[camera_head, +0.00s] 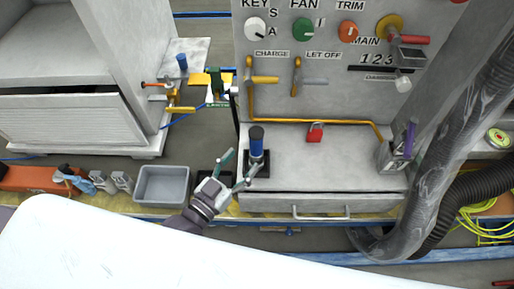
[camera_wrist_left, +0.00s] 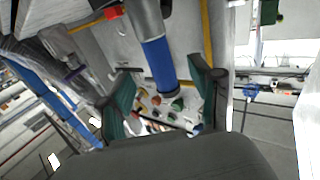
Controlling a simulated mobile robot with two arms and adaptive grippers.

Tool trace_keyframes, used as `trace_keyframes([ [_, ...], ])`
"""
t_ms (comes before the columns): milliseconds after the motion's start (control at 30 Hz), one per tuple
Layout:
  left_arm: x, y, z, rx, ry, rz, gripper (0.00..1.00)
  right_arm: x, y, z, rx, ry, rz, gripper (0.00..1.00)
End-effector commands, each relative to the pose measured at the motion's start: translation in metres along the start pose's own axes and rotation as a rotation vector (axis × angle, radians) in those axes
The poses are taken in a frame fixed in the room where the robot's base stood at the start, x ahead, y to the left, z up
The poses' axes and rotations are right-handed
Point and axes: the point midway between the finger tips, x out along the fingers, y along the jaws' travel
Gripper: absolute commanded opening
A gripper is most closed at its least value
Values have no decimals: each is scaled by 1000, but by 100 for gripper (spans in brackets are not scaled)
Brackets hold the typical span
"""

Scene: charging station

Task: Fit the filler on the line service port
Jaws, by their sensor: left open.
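A blue cylinder with a dark top (camera_head: 257,145), which looks like the filler, stands upright on a black base (camera_head: 259,170) at the left of the station's ledge. My left gripper (camera_head: 238,167) is open just left of and in front of it. In the left wrist view, the blue body (camera_wrist_left: 158,65) shows between the spread green fingers of my left gripper (camera_wrist_left: 163,95), with a gap at each side. Brass fittings with a green part (camera_head: 218,88) sit left of the panel; I cannot tell which is the line service port. My right gripper is not in view.
A red padlock (camera_head: 315,132) lies on the ledge, and a grey bin (camera_head: 162,185) stands left of my gripper. A yellow pipe (camera_head: 310,121) runs along the panel's foot. A thick grey hose (camera_head: 455,150) hangs at the right.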

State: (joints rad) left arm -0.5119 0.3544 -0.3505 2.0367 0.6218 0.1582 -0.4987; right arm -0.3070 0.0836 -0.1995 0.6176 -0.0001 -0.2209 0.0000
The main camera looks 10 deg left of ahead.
Motion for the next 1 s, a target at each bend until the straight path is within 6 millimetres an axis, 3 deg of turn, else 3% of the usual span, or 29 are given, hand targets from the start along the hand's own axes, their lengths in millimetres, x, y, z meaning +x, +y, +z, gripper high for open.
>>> trace_keyframes([
  [267,24,1,-1,0,-1,1,64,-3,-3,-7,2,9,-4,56],
  [533,63,1,-2,0,1,0,64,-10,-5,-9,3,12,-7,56],
  [867,70,2,0,1,-2,1,64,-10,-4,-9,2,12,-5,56],
  [1000,70,2,0,1,-2,1,41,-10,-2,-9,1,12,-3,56],
])
